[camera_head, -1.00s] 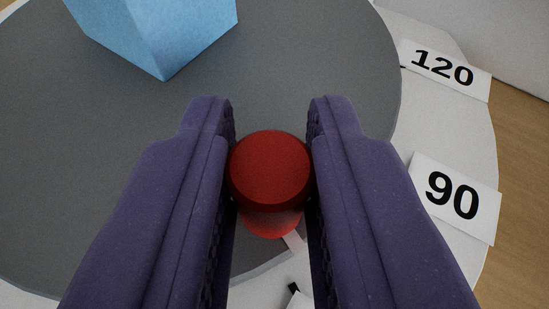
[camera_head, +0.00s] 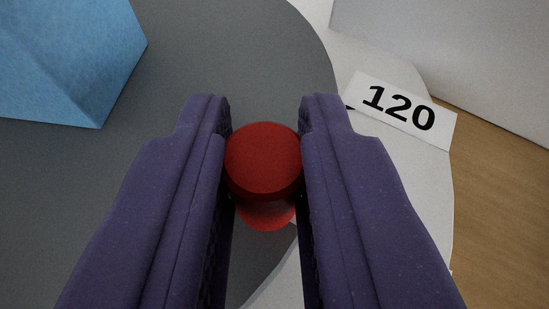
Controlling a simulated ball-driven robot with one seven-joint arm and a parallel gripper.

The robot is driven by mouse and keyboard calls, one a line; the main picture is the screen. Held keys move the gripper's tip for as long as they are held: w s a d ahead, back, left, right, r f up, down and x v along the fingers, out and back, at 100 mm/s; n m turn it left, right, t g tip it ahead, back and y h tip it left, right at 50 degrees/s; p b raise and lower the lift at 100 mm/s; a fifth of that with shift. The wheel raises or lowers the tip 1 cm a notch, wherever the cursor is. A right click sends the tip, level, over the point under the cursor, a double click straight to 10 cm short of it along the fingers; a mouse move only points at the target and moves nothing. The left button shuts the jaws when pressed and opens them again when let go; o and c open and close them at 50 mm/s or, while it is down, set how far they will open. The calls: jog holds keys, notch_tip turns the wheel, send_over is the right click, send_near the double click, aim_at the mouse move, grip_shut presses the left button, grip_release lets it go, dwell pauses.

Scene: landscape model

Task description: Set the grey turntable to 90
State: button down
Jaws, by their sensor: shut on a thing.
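The grey turntable (camera_head: 262,60) fills the upper middle and left of the view, with its curved edge running down the right side. A red round knob (camera_head: 264,160) stands near the turntable's edge. My gripper (camera_head: 264,150) has a purple finger on each side of the knob and is shut on it. A white label reading 120 (camera_head: 398,108) lies on the pale base (camera_head: 400,190) to the right of the knob. No label reading 90 shows in this view. The pointer below the knob is mostly hidden by my fingers.
A light blue block (camera_head: 65,60) stands on the turntable at the upper left. A pale wall or box side (camera_head: 450,50) rises at the upper right, behind the label. A wooden surface (camera_head: 490,180) lies beyond the base at the right.

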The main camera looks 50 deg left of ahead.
jog(key=shift+w+a, duration=0.2)
jog(key=shift+a, duration=0.25)
dwell(0.3)
jog(key=c, duration=1)
grip_release()
jog(key=shift+a, duration=0.15)
jog(key=shift+o, duration=0.2)
jog(key=shift+d, duration=0.25)
jog(key=p+v, duration=0.2)
jog(key=v, duration=0.5)
jog(key=shift+s+d+r, duration=0.15)
jog(key=shift+s+d, duration=0.05)
